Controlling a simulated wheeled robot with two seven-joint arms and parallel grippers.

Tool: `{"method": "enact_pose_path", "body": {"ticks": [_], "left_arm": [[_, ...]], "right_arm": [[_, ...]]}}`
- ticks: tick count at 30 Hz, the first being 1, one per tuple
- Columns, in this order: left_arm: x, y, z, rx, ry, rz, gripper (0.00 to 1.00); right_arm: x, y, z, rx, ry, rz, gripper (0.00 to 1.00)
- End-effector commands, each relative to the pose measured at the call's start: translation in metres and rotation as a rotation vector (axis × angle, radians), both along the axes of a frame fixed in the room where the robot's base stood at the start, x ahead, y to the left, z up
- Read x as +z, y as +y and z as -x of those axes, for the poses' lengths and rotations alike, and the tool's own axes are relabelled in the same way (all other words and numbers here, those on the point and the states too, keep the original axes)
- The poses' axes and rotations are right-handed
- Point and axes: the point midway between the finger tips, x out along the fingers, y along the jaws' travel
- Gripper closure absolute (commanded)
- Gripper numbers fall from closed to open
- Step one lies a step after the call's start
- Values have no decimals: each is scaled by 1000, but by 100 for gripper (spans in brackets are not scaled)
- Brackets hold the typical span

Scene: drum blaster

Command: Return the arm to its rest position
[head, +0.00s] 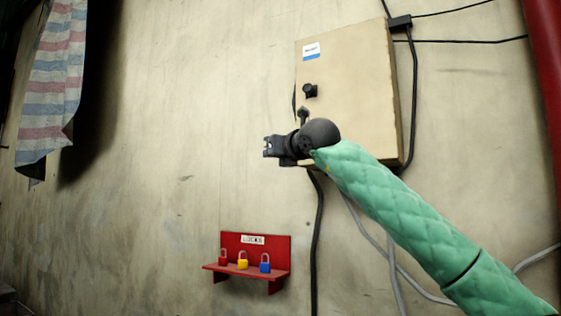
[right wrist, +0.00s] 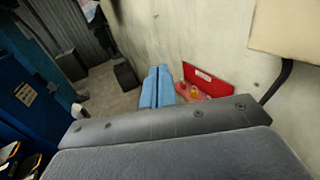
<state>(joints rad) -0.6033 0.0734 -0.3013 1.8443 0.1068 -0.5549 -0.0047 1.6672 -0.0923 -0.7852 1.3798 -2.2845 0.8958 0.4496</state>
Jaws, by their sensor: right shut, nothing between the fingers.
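My right arm, in a green quilted sleeve, comes in from the lower right of the head view. My right gripper (head: 267,146) points left, in front of the wall by the lower left corner of the beige electrical box (head: 350,85). In the right wrist view its two blue fingers (right wrist: 157,88) lie side by side, shut, with nothing held. The box is closed, with a black knob (head: 311,90) and a second black part below it. My left gripper is not in view.
A red lock shelf (head: 272,246) with red, yellow and blue padlocks hangs on the wall below. Cables (head: 318,250) run down from the box. A striped cloth (head: 52,85) hangs at the left. A red pipe (head: 546,60) stands at the right. The wall between cloth and box is clear.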

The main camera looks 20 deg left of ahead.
Motion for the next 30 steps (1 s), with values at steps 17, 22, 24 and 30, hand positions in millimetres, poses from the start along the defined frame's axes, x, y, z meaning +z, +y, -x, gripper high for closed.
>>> {"method": "enact_pose_path", "body": {"ticks": [17,22,24,30], "left_arm": [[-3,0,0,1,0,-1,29],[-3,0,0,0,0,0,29],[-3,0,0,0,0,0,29],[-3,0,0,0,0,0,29]], "right_arm": [[5,2,17,12,-51,1,100],[21,10,33,102,-114,-64,100],[28,15,45,164,-121,-106,100],[52,21,90,359,-110,-253,100]]}}
